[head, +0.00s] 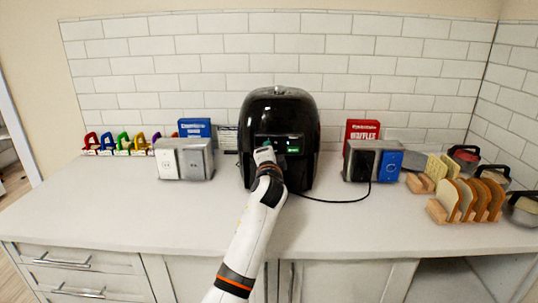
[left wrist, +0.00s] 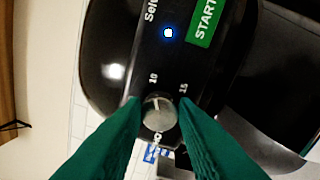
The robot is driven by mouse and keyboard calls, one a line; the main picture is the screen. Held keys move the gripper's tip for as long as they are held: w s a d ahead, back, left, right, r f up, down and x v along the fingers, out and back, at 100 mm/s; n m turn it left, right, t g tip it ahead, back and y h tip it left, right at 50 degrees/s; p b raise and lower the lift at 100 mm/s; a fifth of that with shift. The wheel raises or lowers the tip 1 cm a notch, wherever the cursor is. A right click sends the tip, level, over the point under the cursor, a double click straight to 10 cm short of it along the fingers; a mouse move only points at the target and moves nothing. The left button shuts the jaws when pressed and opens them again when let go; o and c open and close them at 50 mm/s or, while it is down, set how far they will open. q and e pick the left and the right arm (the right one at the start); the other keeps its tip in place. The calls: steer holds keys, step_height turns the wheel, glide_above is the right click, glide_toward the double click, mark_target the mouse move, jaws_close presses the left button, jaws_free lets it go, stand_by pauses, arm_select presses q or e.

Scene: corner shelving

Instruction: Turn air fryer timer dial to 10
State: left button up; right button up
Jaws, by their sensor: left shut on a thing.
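The black air fryer (head: 279,110) stands against the tiled wall on the counter, with a panel on its front. In the left wrist view its face shows a green START button (left wrist: 205,22), a lit blue light (left wrist: 168,33) and a round grey timer dial (left wrist: 160,114). Printed marks 10 and 15 sit around the dial; a pale line on the dial seems to point roughly toward 10. My left gripper (head: 265,155) is at the panel, its green fingers (left wrist: 159,106) shut on the dial from both sides. In the head view it hides the dial. My right gripper is out of view.
Grey outlet boxes (head: 195,158) stand left of the fryer, and another (head: 362,162) with a plugged cord stands right. Wooden racks with bread slices (head: 440,208) are at far right, coloured items (head: 121,141) at far left. The front counter is clear.

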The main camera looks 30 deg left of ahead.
arm_select(q)
steer(key=shift+f, duration=0.1)
stand_by(0.4)
steer(key=o, duration=1)
steer(key=b+v, duration=0.1)
steer(key=v, duration=1.1)
